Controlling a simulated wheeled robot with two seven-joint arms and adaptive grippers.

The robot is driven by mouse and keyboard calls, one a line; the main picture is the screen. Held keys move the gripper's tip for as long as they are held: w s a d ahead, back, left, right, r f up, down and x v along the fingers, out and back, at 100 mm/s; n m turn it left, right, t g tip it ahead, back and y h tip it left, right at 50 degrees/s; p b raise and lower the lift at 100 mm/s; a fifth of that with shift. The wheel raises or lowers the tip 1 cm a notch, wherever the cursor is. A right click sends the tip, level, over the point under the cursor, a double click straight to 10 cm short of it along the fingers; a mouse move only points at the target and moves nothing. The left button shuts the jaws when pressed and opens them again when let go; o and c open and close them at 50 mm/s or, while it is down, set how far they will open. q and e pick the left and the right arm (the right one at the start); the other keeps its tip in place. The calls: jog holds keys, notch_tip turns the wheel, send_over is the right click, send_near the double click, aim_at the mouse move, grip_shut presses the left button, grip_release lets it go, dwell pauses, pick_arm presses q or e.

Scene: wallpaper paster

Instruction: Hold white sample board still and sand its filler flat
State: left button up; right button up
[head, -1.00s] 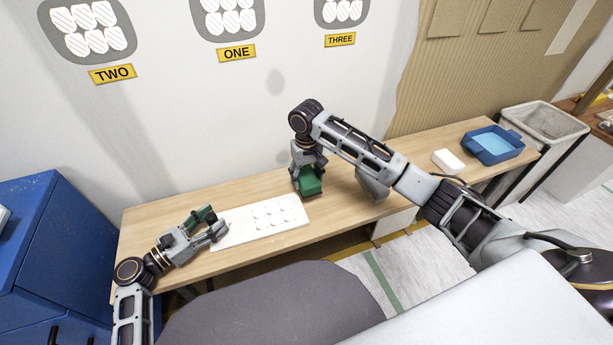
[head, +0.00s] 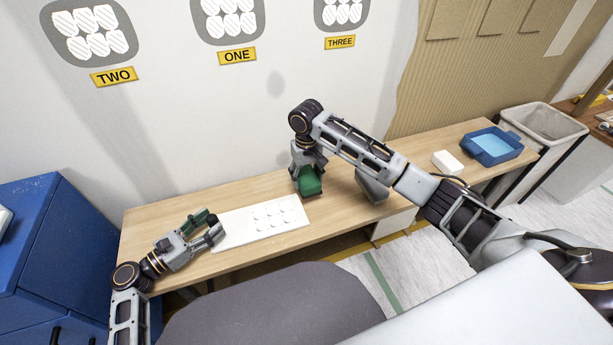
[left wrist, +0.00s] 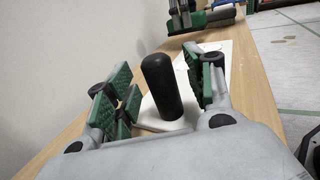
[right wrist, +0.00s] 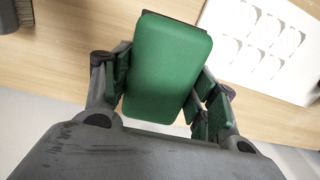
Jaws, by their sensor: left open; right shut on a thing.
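The white sample board (head: 236,236) lies on the wooden table, with several round white filler spots on its right part. A black upright handle (left wrist: 163,88) stands at its left end. My left gripper (head: 212,225) is open, with one finger on either side of the handle; a gap shows beside it in the left wrist view. My right gripper (right wrist: 163,88) is shut on a green sanding block (right wrist: 168,60). The block (head: 309,183) is beyond the board's far right corner, beside the filler spots and not over them. I cannot tell its height above the table.
A white block (head: 447,161) and a blue tray (head: 492,147) with light blue inside are at the table's right end. A grey bin (head: 545,125) stands beyond. A grey bristled item (right wrist: 12,14) is near the right gripper. The wall is behind the table.

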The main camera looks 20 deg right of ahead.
pick_arm(q)
jog(key=shift+w+d, duration=0.1)
jog(key=shift+d, duration=0.05)
jog(key=shift+w+d+p, duration=0.3)
jog(key=shift+d, duration=0.3)
jog(key=shift+c, duration=0.2)
grip_shut()
dwell(0.9)
